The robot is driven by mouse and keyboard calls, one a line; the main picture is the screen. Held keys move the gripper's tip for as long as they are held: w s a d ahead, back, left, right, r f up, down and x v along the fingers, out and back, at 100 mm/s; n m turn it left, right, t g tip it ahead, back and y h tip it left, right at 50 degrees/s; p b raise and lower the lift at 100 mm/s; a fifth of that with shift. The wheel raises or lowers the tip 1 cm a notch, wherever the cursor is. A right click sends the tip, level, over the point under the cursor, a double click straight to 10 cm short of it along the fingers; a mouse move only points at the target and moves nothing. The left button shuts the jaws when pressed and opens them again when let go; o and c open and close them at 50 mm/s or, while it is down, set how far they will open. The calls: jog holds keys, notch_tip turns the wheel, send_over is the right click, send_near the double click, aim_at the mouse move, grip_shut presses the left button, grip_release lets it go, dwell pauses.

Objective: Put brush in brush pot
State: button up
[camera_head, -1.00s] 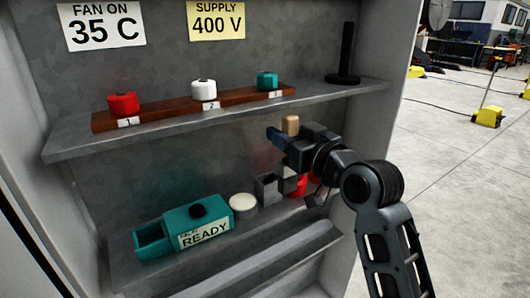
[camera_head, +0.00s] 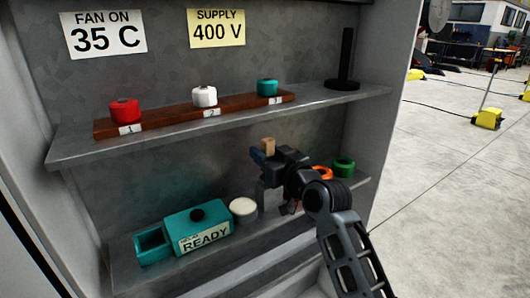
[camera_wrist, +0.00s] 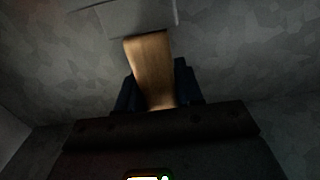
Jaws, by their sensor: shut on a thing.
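My gripper (camera_head: 264,157) is shut on the brush (camera_head: 268,146), whose tan wooden end stands up out of the dark fingers. A grey square-sided container (camera_head: 262,195), probably the brush pot, stands on the lower shelf, mostly covered by my gripper. The gripper is in front of and above it. I cannot tell whether the brush touches it or enters it.
The lower shelf (camera_head: 125,269) also bears a teal box marked READY (camera_head: 205,228), a round cream-topped item (camera_head: 243,208), an orange ring (camera_head: 321,173) and a green ring (camera_head: 343,167). Above is the upper shelf (camera_head: 75,150) with a brown rack (camera_head: 180,113) and a black post (camera_head: 345,60).

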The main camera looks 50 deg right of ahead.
jog(key=shift+f, duration=0.1)
jog(key=shift+f, duration=0.15)
jog(key=o, duration=1)
jog(key=shift+d+r+b+v, duration=0.15)
jog(key=shift+b+v, duration=0.1)
jog(key=shift+v, duration=1.05)
jog(key=shift+d+r+b+v, duration=0.15)
jog(key=shift+b+v, duration=0.1)
jog(key=shift+v, duration=1.05)
jog(key=shift+d+r+b+v, duration=0.15)
jog(key=shift+b+v, duration=0.1)
jog(key=shift+v, duration=1.05)
jog(key=s+a+f+n+g+y, duration=0.1)
jog(key=s+a+f+g+y, duration=0.1)
jog(key=s+a+f, duration=1.1)
jog(key=s+a+y, duration=0.1)
jog(key=s+a, duration=0.2)
jog(key=s, duration=0.3)
jog(key=s+a+r+n+y, duration=0.1)
jog(key=s+a, duration=0.2)
jog(key=s, duration=0.4)
jog(key=s+a+r+n+y, duration=0.1)
jog(key=s+a, duration=0.2)
jog(key=s, duration=0.3)
jog(key=shift+s+a+g, duration=0.15)
jog(key=shift+s+g, duration=0.05)
jog(key=shift+g, duration=0.1)
